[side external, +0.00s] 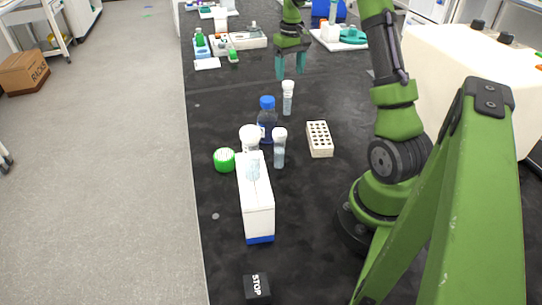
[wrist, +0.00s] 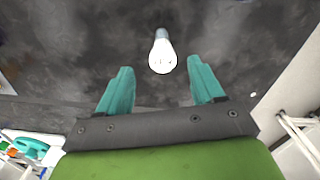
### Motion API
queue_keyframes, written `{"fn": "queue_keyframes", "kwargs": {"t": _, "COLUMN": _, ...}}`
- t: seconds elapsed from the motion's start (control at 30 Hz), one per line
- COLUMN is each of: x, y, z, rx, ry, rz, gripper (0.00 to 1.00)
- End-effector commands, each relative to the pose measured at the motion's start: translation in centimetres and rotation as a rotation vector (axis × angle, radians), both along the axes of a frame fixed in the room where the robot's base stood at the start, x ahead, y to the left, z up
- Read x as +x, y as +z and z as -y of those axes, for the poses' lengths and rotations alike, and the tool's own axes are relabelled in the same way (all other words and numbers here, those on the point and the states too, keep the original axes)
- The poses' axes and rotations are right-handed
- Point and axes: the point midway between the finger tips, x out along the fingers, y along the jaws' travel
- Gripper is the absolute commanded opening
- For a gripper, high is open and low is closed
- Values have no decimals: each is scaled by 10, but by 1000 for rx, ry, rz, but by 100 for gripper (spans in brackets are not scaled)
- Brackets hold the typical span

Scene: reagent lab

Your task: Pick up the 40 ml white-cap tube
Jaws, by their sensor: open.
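My gripper (side external: 291,68) is open, with teal fingers pointing down, above and a little behind an upright clear tube with a white cap (side external: 288,98). In the wrist view, a white-capped tube (wrist: 162,55) shows between and ahead of the two open fingers (wrist: 160,76), with nothing gripped. A second white-capped tube (side external: 280,149) stands upright nearer the camera. A wider white-capped vessel (side external: 250,135) is partly hidden behind a white box. I cannot read volume marks on any of them.
A blue-capped bottle (side external: 267,120) stands between the tubes. The black bench is clear around the far tube.

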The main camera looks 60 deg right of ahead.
Motion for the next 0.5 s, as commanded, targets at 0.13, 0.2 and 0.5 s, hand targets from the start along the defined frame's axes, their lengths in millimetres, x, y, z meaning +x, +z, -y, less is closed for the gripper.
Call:
{"fn": "queue_keyframes", "kwargs": {"t": 0.13, "x": 0, "y": -23, "z": 0, "rx": 2, "ry": -1, "rz": -1, "gripper": 67}}
{"fn": "queue_keyframes", "kwargs": {"t": 0.2, "x": 0, "y": -28, "z": 0, "rx": 0, "ry": -1, "rz": 0, "gripper": 67}}
{"fn": "queue_keyframes", "kwargs": {"t": 0.5, "x": 3, "y": -61, "z": -1, "rx": 3, "ry": -1, "rz": -2, "gripper": 67}}
